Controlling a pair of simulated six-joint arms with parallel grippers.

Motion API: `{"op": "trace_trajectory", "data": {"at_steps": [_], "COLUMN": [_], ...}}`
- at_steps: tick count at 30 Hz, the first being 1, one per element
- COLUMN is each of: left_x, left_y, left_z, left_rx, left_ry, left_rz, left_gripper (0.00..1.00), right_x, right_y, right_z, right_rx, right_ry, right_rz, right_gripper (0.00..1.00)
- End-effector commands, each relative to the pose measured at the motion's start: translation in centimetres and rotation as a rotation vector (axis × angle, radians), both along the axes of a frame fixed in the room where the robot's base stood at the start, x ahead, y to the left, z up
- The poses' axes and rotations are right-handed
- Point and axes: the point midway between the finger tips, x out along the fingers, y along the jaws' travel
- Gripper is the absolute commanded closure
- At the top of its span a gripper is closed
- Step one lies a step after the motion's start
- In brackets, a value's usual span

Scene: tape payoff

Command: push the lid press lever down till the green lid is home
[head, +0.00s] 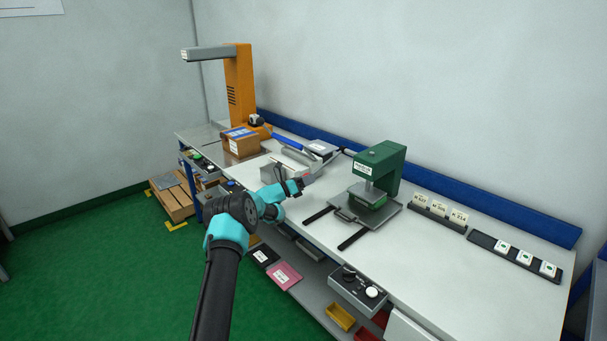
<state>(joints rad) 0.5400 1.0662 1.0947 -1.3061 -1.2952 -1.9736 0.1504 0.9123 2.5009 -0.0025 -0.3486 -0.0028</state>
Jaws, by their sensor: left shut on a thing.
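The green lid press (385,163) stands on the bench right of the middle, on a grey base plate with two dark rails to the front. A green piece (371,199), which looks like the lid, sits under the press head; I cannot tell how far down it is seated. My left gripper (301,184) is left of the press, above the bench. It is shut on what looks like the lever, a grey bar (323,168) slanting up to the right. The fingers hide the contact, and the bar's joint to the press is unclear. My right gripper is out of view.
A white box (283,167) and a device with a blue handle (288,142) stand just behind my left gripper. A cardboard box (240,142) and an orange column (240,85) are farther left. Labelled card holders (438,210) stand right of the press.

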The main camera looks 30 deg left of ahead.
Motion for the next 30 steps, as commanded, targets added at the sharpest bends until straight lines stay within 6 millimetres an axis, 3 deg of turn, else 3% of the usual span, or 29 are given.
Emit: {"op": "trace_trajectory", "data": {"at_steps": [7, 20, 21, 28, 30], "left_x": [0.5, 0.5, 0.5, 0.5, 0.5], "left_y": [0.0, 0.0, 0.0, -0.1, -0.1], "left_z": [-1.7, -2.3, -2.3, -2.1, -2.0], "left_rx": [-0.001, -0.003, -0.003, -0.002, -0.002], "left_ry": [0.012, 0.019, 0.019, 0.016, 0.014], "left_rz": [0.005, 0.006, 0.006, 0.004, 0.004], "left_gripper": [0.95, 0.95, 0.5, 0.28, 0.28], "right_x": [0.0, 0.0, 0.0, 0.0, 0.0], "right_y": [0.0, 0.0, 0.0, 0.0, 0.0], "right_z": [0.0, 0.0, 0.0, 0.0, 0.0], "right_rx": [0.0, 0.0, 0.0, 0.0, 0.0], "right_ry": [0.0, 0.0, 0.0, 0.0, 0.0], "right_rz": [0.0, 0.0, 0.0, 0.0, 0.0], "right_gripper": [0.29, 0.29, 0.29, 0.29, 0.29]}}
